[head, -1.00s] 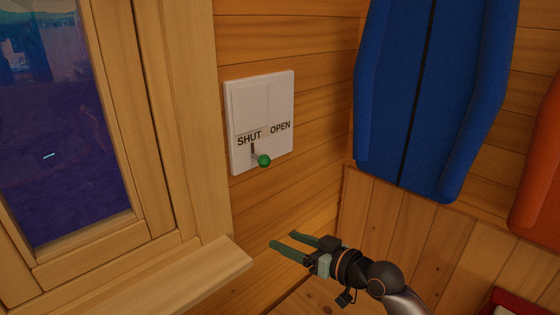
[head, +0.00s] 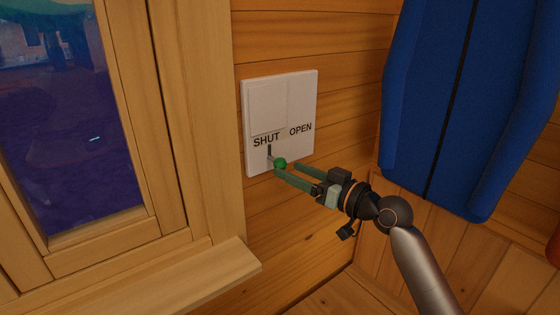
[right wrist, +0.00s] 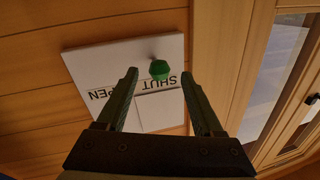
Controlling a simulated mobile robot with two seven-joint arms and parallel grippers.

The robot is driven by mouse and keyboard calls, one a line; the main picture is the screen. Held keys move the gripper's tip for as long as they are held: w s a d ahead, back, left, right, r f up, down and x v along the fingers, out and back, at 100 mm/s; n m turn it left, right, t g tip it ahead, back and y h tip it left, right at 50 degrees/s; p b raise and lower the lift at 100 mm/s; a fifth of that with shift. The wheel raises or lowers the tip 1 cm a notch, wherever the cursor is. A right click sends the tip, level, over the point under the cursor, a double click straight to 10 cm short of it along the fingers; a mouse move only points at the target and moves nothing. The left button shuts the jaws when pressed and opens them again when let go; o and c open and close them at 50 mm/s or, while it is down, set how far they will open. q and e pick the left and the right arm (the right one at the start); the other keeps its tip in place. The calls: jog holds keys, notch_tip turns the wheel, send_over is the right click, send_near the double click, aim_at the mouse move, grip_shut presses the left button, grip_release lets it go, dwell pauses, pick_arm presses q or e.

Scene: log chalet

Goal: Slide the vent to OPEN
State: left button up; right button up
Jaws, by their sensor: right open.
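The vent (head: 301,100) is a white plate on the log wall, marked SHUT on its left and OPEN on its right. Its green knob (head: 280,163) sits on a short stem at the SHUT side, near the plate's lower edge. My right gripper (head: 286,168) is open, its green fingers pointing at the plate with the knob at their tips. In the right wrist view the knob (right wrist: 160,70) shows ahead of the fingertips, between their lines, and the fingers (right wrist: 160,88) hold nothing. I cannot tell whether a finger touches the knob. My left gripper is out of view.
A wooden-framed window (head: 60,130) is left of the vent, with a sill (head: 190,285) jutting out below. A blue padded item (head: 455,100) hangs on the wall at right. The wall around the vent's right side is bare.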

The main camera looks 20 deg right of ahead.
aim_at(280, 165)
jog(key=shift+x, duration=2.35)
grip_shut()
